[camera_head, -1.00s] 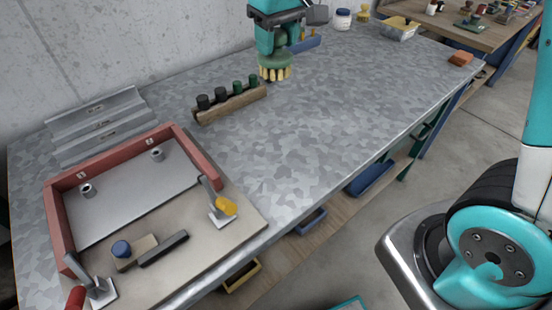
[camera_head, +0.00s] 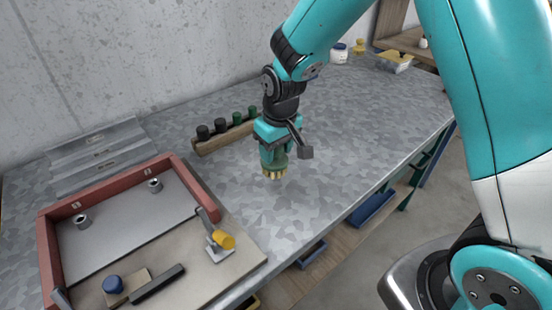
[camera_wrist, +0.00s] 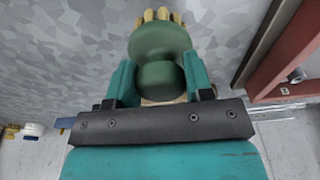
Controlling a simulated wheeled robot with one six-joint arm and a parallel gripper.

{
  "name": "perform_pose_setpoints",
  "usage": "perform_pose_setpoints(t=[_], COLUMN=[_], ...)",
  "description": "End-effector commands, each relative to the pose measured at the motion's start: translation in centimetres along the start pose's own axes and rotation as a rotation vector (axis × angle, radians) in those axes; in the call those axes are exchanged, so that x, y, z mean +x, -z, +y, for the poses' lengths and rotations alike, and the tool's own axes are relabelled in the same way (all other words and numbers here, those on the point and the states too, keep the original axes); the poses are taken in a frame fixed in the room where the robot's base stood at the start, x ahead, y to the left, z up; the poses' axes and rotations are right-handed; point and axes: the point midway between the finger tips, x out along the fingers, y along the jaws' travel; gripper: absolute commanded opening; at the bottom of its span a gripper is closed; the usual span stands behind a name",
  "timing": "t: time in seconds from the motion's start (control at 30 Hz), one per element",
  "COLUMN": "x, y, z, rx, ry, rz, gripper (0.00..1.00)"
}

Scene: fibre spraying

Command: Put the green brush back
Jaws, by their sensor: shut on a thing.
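The green brush (camera_head: 274,164) has a rounded green body and pale yellow bristles pointing down. My gripper (camera_head: 272,150) is shut on it and holds it near the middle of the metal table (camera_head: 330,120); I cannot tell whether the bristles touch the surface. In the wrist view the green brush (camera_wrist: 160,62) sits between the two teal fingers of my gripper (camera_wrist: 155,85), bristles at the top edge.
A wooden block with several dark and green pegs (camera_head: 222,136) stands behind and left. A red-framed fixture (camera_head: 45,245) with a yellow-handled clamp (camera_head: 222,240) fills the left front. A white jar (camera_head: 338,53) and a tray (camera_head: 394,61) stand at the back.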

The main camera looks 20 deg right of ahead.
Motion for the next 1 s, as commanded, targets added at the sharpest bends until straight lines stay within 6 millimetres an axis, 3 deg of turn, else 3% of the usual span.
perform_pose_setpoints(t=[0.23,0.63,0.67,0.73,1.0], x=[3.3,4.0,3.9,3.9,3.8], y=[-0.5,-0.5,-0.5,-0.5,-0.5], z=[0.0,0.0,0.0,0.0,0.0], rx=[0.0,0.0,0.0,0.0,0.0], ry=[0.0,0.0,0.0,0.0,0.0], rz=[-0.004,-0.001,-0.001,-0.001,-0.001], gripper=[0.21,0.21,0.54,0.7,0.73])
